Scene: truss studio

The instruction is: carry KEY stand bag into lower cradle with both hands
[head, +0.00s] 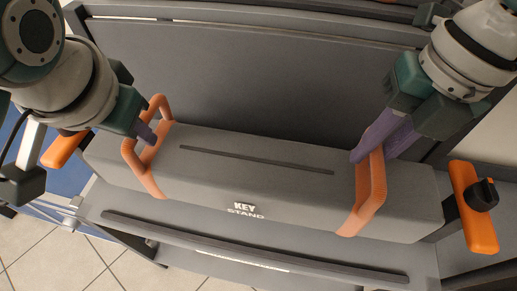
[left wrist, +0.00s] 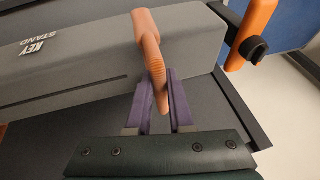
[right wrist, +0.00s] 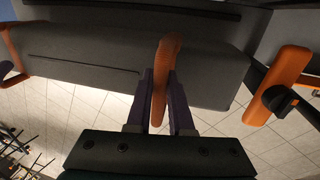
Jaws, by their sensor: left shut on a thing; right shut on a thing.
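The KEY stand bag (head: 255,183) is a long grey box with white lettering and two orange strap handles. In the head view it lies lengthwise across the middle, slightly lower at its right end. My left gripper (head: 150,137) is shut on the left orange handle (head: 148,172); the left wrist view shows the purple fingers (left wrist: 157,95) on either side of that handle. My right gripper (head: 372,152) is shut on the right orange handle (head: 364,205); the right wrist view shows its fingers (right wrist: 160,92) around the handle. The bag's underside is hidden, so I cannot tell whether it rests on the cradle.
A grey shelf (head: 300,245) with a dark raised strip (head: 250,250) lies in front of the bag. A grey panel (head: 250,75) stands behind it. Orange pads stand by the bag's ends, at left (head: 66,149) and right (head: 473,215). Tiled floor (head: 45,250) shows at lower left.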

